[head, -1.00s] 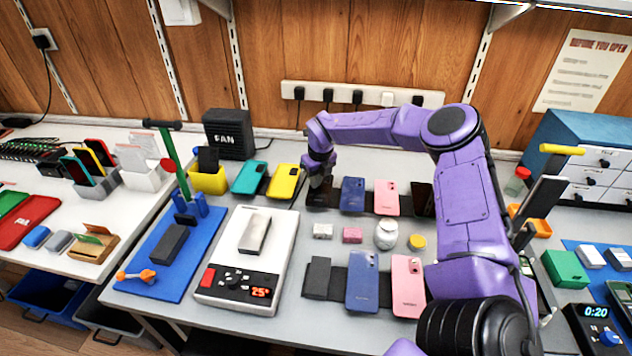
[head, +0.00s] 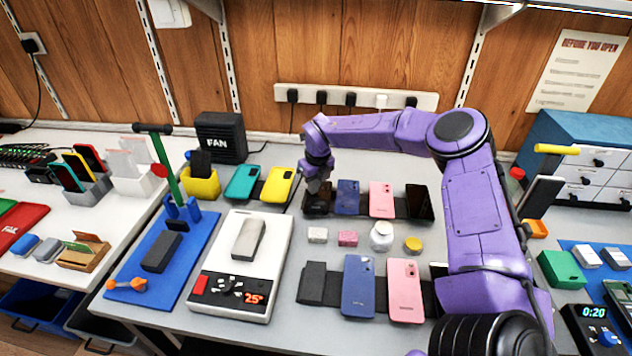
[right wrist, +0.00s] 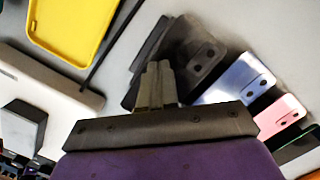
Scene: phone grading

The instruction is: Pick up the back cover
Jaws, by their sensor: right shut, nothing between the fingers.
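A dark phone back cover (head: 318,204) lies at the left end of the back row on a dark strip. Its camera rings show in the right wrist view (right wrist: 203,54). My right gripper (head: 316,184) is just above this cover in the head view. In the right wrist view its fingers (right wrist: 157,68) are together and empty, in front of the cover's near left part. I cannot tell whether the fingertips touch it. A blue cover (head: 348,198) and a pink cover (head: 381,200) lie to its right. My left gripper is out of view.
Teal (head: 241,182) and yellow (head: 278,184) cases lie to the left. Small blocks and a white jar (head: 381,237) sit between the rows; a blue phone (head: 358,286) and a pink phone (head: 405,290) lie in front.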

